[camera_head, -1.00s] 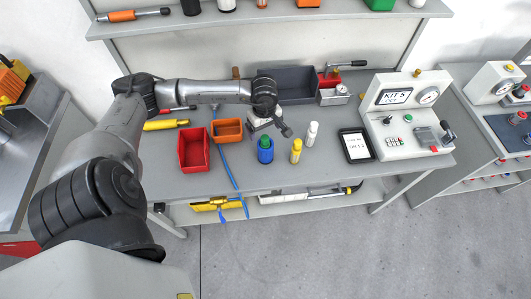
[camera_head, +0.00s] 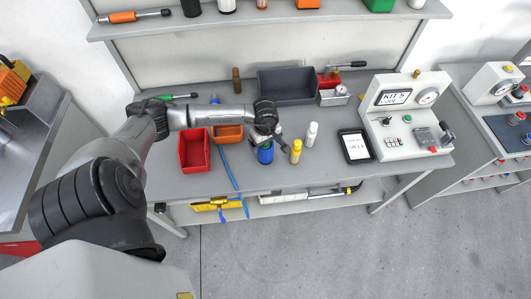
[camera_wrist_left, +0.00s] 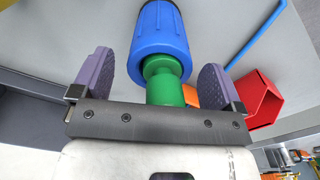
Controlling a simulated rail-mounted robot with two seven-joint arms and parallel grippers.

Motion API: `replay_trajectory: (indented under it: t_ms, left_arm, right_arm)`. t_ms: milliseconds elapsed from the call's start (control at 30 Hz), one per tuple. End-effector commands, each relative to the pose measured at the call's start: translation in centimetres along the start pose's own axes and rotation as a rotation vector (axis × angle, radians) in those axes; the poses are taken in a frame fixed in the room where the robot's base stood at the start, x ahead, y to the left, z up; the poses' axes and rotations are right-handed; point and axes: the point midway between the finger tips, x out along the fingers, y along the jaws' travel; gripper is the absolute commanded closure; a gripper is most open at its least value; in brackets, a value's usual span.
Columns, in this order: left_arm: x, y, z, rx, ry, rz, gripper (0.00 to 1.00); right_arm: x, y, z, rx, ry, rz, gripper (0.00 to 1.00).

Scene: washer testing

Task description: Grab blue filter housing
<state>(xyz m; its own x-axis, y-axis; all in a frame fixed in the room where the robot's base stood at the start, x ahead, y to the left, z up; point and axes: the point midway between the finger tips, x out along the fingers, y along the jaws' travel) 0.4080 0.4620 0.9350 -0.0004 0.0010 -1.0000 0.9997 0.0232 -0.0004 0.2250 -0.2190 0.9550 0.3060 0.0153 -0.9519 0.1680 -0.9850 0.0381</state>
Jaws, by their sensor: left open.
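The blue filter housing (camera_head: 265,156) stands on the grey workbench (camera_head: 330,178) and is partly hidden by my left gripper in the head view. In the left wrist view the housing (camera_wrist_left: 160,30) is a blue ribbed cylinder with a green neck (camera_wrist_left: 163,82). My left gripper (camera_head: 272,139) is at the top of the housing. Its two purple fingers (camera_wrist_left: 157,63) are open, one on each side of the green neck and lower blue edge in the picture. Gaps show between both fingers and the housing.
A yellow bottle (camera_head: 296,151) and a white bottle (camera_head: 312,134) stand close to the right. A red bin (camera_head: 194,151) and an orange bin (camera_head: 228,134) are to the left. A dark grey bin (camera_head: 287,86) is behind. A tablet (camera_head: 356,146) lies right.

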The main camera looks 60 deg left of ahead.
Motion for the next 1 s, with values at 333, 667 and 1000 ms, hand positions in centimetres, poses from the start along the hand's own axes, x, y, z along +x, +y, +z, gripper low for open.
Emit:
replay_trajectory:
  t_ms: [333, 667, 1000]
  left_arm:
    - [-0.01, -0.01, 0.01, 0.0, 0.0, 0.0, 0.25]
    - [-0.03, -0.01, 0.01, 0.001, 0.0, 0.0, 0.57]
    - [-0.04, -0.02, 0.02, 0.001, 0.0, 0.0, 0.9]
  right_arm:
    - [0.01, -0.01, 0.02, 0.0, 0.0, 0.0, 1.0]
    - [0.01, -0.18, -0.02, 0.006, 0.0, -0.005, 1.0]
    - [0.01, -0.28, -0.04, 0.008, 0.001, -0.007, 1.0]
